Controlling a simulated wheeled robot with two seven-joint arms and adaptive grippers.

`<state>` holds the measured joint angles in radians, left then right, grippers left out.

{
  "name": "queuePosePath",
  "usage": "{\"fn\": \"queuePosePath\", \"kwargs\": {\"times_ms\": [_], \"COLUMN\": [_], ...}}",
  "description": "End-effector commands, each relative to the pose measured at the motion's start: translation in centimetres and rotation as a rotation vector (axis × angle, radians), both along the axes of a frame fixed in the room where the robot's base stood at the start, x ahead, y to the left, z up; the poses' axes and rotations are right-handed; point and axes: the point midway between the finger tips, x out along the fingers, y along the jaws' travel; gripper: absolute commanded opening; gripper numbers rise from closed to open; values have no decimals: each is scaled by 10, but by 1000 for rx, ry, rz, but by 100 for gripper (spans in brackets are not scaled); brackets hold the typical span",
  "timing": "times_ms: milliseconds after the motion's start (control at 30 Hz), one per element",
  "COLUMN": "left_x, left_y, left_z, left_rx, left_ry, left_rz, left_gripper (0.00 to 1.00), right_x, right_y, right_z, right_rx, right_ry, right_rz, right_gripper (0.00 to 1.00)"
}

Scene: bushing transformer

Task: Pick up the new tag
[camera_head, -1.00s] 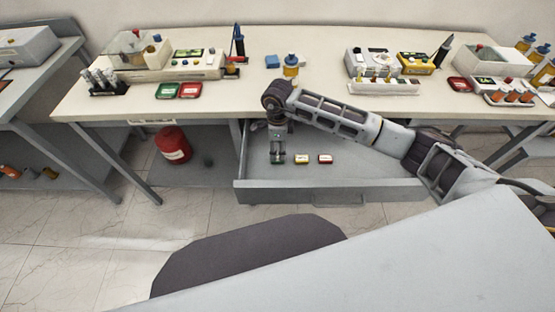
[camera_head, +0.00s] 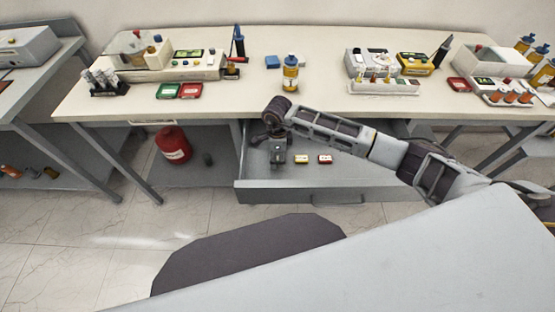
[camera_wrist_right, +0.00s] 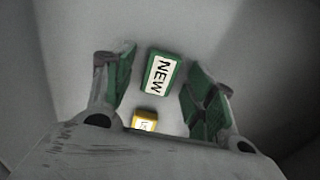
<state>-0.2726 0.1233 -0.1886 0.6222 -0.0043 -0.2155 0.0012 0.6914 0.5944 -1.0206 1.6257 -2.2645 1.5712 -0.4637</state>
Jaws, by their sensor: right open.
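The new tag (camera_wrist_right: 160,77) is a green block with a white label reading "NEW". In the right wrist view it lies on the grey drawer floor, between and just beyond my open fingers, touching neither. My right gripper (camera_wrist_right: 162,85) is open and empty, with green pads on its fingers. In the head view my right gripper (camera_head: 278,168) points down into the open drawer (camera_head: 350,183) at its left end and hides the new tag. My left gripper is not in view.
A yellow tag (camera_head: 301,159) and a red tag (camera_head: 325,159) lie in the drawer to the right of my gripper. The yellow tag also shows close by in the wrist view (camera_wrist_right: 144,121). The table (camera_head: 225,98) above holds bottles, racks and boxes.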

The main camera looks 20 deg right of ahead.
Motion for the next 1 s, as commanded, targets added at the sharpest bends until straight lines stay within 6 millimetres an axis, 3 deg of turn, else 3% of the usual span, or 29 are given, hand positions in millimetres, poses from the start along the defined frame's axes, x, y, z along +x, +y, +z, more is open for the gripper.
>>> {"fn": "queuePosePath", "kwargs": {"times_ms": [133,433,667,1000], "left_x": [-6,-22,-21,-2], "left_y": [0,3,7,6], "left_z": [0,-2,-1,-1], "left_rx": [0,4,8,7], "left_ry": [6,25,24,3], "left_rz": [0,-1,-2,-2], "left_gripper": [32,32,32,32], "right_x": [0,0,0,1], "right_y": [0,0,0,0], "right_z": [0,0,0,14], "right_rx": [0,0,0,1], "right_ry": [0,0,0,-1], "right_rz": [0,0,0,1], "right_gripper": [54,17,17,17]}}
